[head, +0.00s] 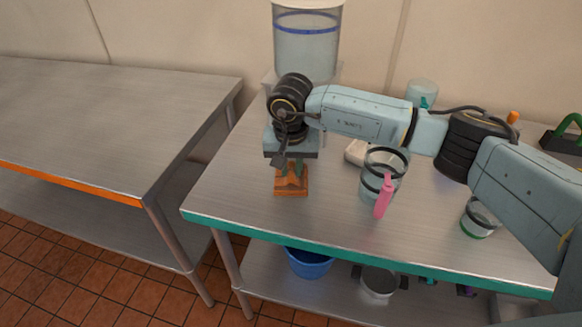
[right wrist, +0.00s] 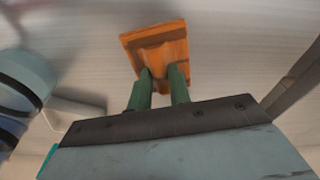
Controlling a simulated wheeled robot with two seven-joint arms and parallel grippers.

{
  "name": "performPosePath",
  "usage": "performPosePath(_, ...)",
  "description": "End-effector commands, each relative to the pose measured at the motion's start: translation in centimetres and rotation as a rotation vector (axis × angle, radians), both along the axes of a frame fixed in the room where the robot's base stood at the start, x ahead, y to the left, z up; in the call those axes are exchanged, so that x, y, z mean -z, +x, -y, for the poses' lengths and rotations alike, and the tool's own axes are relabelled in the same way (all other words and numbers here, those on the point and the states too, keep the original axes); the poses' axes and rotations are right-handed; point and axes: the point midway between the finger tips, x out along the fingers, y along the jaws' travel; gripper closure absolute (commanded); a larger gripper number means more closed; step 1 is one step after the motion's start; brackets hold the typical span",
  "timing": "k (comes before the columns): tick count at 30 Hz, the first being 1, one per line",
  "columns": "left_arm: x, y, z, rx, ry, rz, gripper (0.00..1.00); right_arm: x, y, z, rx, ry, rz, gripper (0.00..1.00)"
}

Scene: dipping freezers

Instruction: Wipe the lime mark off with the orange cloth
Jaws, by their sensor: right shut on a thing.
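The orange cloth (head: 291,184) is a small folded pad on the metal table with the teal front edge, toward its left side. My right gripper (head: 291,168) points down from above and is shut on the cloth. In the right wrist view the green fingertips (right wrist: 159,82) pinch a raised ridge in the middle of the orange cloth (right wrist: 156,48). The cloth looks to be at the table surface; I cannot tell if it presses on it. No lime mark shows in either view. My left gripper is not in view.
A glass jug with a pink handle (head: 383,195) stands right of the cloth, near a pale block (head: 355,152). A clear dispenser (head: 306,45) stands behind. A green-based cup (head: 479,218) is farther right. The table's front left (head: 225,200) is clear. A blue bucket (head: 309,262) sits below.

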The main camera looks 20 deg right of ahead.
Motion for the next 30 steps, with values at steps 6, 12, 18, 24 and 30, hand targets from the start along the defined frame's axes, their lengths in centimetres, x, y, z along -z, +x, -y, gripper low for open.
performPosePath(6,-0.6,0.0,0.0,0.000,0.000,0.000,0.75,-0.1,-1.3,-0.5,-0.003,-0.001,-0.003,1.00)
performPosePath(12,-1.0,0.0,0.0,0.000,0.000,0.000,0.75,-0.2,-2.3,-0.9,-0.002,-0.001,-0.001,1.00)
performPosePath(18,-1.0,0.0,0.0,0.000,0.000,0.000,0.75,-0.2,-2.5,-1.0,0.000,0.000,0.000,1.00)
performPosePath(24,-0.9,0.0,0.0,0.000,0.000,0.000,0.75,-0.2,-2.4,-1.0,0.000,0.001,0.000,1.00)
performPosePath(30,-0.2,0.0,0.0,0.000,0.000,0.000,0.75,0.0,-1.6,-0.7,0.000,0.001,0.001,1.00)
